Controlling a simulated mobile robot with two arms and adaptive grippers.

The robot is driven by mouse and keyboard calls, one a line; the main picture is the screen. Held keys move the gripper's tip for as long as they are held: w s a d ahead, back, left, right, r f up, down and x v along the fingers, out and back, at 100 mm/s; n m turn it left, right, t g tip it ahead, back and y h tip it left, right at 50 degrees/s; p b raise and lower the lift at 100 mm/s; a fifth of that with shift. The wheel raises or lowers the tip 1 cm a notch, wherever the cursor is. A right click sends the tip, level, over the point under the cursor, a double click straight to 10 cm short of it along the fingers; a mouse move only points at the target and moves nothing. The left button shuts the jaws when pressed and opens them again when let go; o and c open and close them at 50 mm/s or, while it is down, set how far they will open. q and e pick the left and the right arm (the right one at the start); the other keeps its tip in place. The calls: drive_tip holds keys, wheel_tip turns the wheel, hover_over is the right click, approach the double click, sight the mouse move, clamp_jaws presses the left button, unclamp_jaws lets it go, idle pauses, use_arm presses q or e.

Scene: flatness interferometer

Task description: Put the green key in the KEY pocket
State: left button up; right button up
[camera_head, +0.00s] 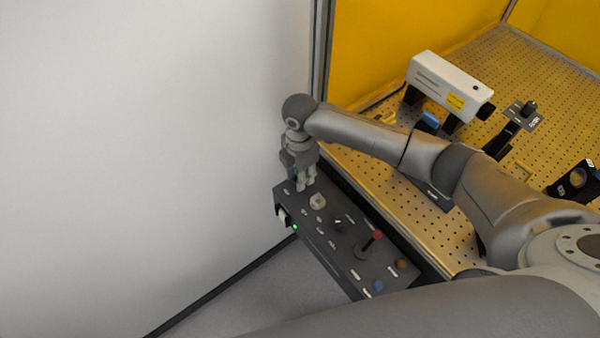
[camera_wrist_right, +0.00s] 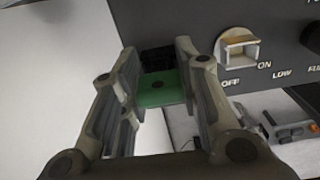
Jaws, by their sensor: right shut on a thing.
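The green key (camera_wrist_right: 160,88) is a flat green piece with a dark round spot, seen between the fingers in the right wrist view. My right gripper (camera_wrist_right: 158,92) is shut on it. In the head view my right gripper (camera_head: 307,186) points down at the far left end of the dark control box (camera_head: 345,266), and the key is hidden there. A black ridged patch (camera_wrist_right: 157,59) lies directly behind the key in the wrist view. I cannot tell whether it is the KEY pocket or part of the key. No KEY label is readable. My left gripper is not in view.
A pale switch (camera_head: 317,201) stands beside the gripper; in the wrist view the switch (camera_wrist_right: 238,48) has ON and OFF marks. A red-knobbed lever (camera_head: 376,236) and a blue knob (camera_head: 378,286) are farther along the box. The perforated optical table (camera_head: 450,215) carries a white instrument (camera_head: 445,84).

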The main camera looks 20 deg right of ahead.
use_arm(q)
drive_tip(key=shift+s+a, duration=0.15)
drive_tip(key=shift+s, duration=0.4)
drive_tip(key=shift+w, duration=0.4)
use_arm(e)
drive_tip(key=shift+f, duration=0.3)
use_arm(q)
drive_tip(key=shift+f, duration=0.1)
use_arm(e)
drive_tip(key=shift+f, duration=0.15)
drive_tip(key=o, duration=1.1)
drive_tip(key=shift+c, duration=0.2)
drive_tip(key=shift+r+p, duration=3.55)
drive_tip(key=shift+p, duration=0.15)
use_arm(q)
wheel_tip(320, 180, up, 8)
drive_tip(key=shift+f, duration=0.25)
